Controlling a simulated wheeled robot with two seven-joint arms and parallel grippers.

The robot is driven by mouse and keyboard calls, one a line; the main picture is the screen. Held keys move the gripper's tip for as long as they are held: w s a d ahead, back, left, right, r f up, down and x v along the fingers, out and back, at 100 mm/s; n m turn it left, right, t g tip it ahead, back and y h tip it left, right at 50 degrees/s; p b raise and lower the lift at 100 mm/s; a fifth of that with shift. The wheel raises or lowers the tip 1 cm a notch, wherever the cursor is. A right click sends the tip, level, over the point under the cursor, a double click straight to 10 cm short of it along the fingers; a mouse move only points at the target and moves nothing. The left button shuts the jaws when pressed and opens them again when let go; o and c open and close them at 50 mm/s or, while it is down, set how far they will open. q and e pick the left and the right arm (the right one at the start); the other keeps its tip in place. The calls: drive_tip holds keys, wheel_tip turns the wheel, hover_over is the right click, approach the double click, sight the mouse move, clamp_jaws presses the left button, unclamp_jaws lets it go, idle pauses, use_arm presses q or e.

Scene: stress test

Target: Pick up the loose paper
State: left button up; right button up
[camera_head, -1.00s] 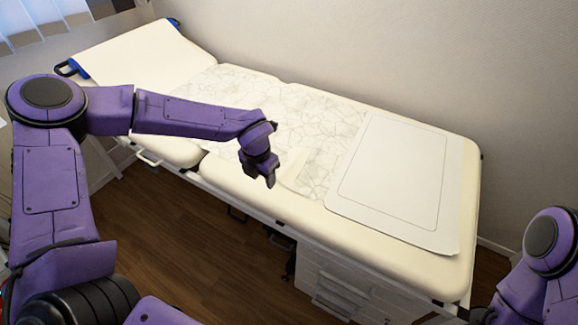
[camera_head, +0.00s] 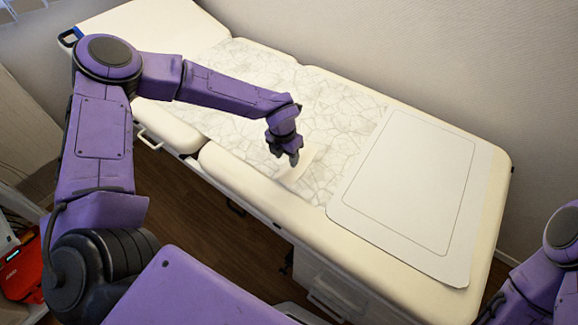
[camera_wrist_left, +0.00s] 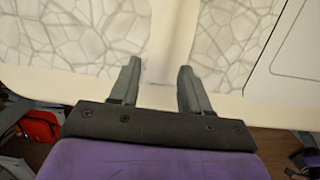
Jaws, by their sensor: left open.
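A plain pale strip of paper (camera_head: 298,172) lies near the front edge of the examination couch, across a crackle-patterned sheet (camera_head: 345,125). In the left wrist view the strip (camera_wrist_left: 171,30) runs up between the fingers. My left gripper (camera_head: 288,159) points down at the strip in the head view, and its fingers partly cover it. In the left wrist view my left gripper (camera_wrist_left: 160,68) is open, with nothing clearly held. I cannot tell whether the fingers touch the paper. My right gripper is out of view.
The cream couch (camera_head: 235,180) stands along the wall. A flat white sheet with an outlined rectangle (camera_head: 410,180) lies at its right end. A red object (camera_head: 20,270) is at lower left. Dark wood floor (camera_head: 200,225) shows in front.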

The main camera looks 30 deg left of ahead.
use_arm(q)
drive_tip(key=f, duration=0.3)
drive_tip(key=f+p, duration=0.1)
drive_tip(key=shift+w+d+f, duration=0.2)
drive_tip(key=shift+w+f, duration=0.05)
drive_tip(key=shift+w, duration=0.15)
drive_tip(key=shift+f, duration=0.3)
clamp_jaws()
wheel_tip(320, 180, up, 9)
drive_tip(key=b, duration=0.1)
wheel_tip(320, 180, up, 7)
drive_tip(key=p, duration=0.5)
hover_over(289, 166)
drive_tip(key=shift+s+r, duration=0.1)
drive_tip(key=shift+s, duration=0.1)
